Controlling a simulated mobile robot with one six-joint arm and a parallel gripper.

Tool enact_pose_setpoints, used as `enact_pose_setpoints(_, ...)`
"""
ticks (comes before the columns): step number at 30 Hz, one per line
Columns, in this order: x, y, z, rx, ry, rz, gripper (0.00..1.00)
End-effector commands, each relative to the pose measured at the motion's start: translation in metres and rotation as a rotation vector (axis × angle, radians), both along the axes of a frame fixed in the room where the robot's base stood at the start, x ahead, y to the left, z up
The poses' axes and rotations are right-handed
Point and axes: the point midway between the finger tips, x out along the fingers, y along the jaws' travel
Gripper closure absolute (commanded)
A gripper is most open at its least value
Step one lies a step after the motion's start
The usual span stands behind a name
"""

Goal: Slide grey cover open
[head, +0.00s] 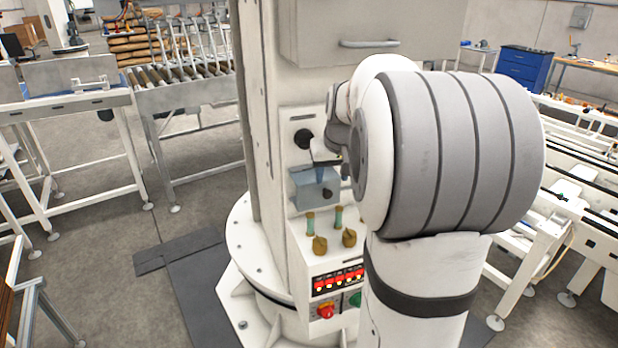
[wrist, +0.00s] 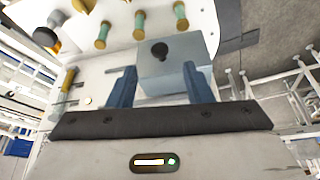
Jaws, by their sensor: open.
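The grey cover (head: 304,190) is a small blue-grey box on the front of the white column, with a dark knob (head: 327,193) on its face. In the wrist view the cover (wrist: 180,72) lies beyond my fingers, and its knob (wrist: 159,50) shows near the top, roughly between them in the picture. My gripper (wrist: 159,67) is open, with one blue finger on each side of the picture and nothing between them. Whether the fingers touch the cover cannot be told. In the head view my arm hides part of the cover's right side and most of the gripper.
Below the cover, a control box carries green-and-brass handles (head: 311,222), red lit displays (head: 338,282) and a red rotary switch (head: 326,311). A black knob (head: 303,139) sits above the cover. Conveyors (head: 185,95) stand left and right of the column.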

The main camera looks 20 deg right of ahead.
Motion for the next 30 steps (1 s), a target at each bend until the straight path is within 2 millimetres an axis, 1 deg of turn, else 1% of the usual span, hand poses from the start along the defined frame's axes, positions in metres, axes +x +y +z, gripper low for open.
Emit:
enact_pose_setpoints(2, 0.003, -0.004, -0.003, 0.000, 0.000, -0.003, 0.54)
enact_pose_setpoints(4, 0.006, -0.005, -0.010, 0.000, 0.001, -0.003, 0.54)
enact_pose_setpoints(12, 0.026, -0.008, -0.053, 0.002, 0.007, -0.002, 0.54)
enact_pose_setpoints(16, 0.032, -0.009, -0.066, 0.000, 0.005, -0.002, 0.54)
enact_pose_setpoints(21, 0.033, -0.010, -0.073, -0.001, 0.003, -0.002, 0.54)
enact_pose_setpoints(27, 0.033, -0.010, -0.073, -0.001, 0.002, -0.003, 0.54)
enact_pose_setpoints(30, 0.033, -0.010, -0.073, -0.001, 0.002, -0.003, 0.62)
